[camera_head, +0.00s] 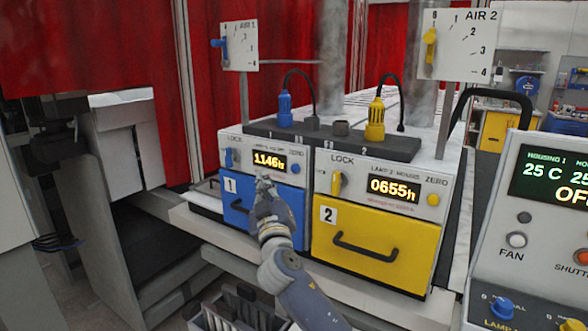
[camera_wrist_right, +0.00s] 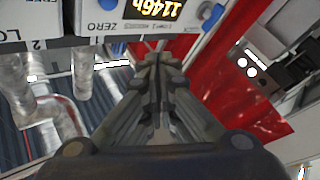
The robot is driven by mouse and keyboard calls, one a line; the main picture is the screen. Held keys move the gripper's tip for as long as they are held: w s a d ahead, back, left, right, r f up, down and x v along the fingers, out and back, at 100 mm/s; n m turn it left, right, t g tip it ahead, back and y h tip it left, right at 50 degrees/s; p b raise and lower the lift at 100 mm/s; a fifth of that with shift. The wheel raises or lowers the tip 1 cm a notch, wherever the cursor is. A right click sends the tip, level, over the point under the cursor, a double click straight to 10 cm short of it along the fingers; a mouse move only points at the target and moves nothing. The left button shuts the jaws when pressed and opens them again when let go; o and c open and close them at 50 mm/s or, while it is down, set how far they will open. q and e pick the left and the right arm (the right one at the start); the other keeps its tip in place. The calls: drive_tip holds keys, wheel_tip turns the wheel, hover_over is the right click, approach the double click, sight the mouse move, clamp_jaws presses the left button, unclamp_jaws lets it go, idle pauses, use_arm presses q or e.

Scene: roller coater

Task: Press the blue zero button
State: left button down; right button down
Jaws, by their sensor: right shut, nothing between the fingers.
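The blue zero button (camera_head: 295,168) is a small round button on the white panel of the blue unit, right of the lit 1146h display (camera_head: 268,161) and below the word ZERO. In the right wrist view the panel is upside down, with the blue zero button (camera_wrist_right: 108,4) at the top edge. My right gripper (camera_head: 263,181) is shut and empty in front of the blue drawer (camera_head: 237,205), just below the display, lower and left of the button. Its closed fingers (camera_wrist_right: 158,66) point up towards the panel in the wrist view. My left gripper is not in view.
To the right is the yellow unit with its own display (camera_head: 392,189), yellow zero button (camera_head: 433,199) and drawer (camera_head: 375,248). A control box (camera_head: 540,210) stands at the far right. Blue (camera_head: 285,109) and yellow (camera_head: 375,119) plugs with cables rise behind the panels.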

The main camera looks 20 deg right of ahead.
sight(295, 168)
idle(0.3)
drive_tip(key=shift+w+d+b, duration=0.15)
drive_tip(key=shift+w+d, duration=0.75)
drive_tip(key=shift+d, duration=0.25)
drive_tip(key=shift+w+d+b, duration=0.2)
drive_tip(key=shift+w+d, duration=0.75)
drive_tip(key=shift+d, duration=0.2)
drive_tip(key=shift+w+d+b, duration=0.15)
drive_tip(key=shift+w+d, duration=0.75)
drive_tip(key=shift+d, duration=0.25)
drive_tip(key=shift+w+d+b, duration=0.25)
drive_tip(key=shift+d+b, duration=0.05)
drive_tip(key=shift+d, duration=0.05)
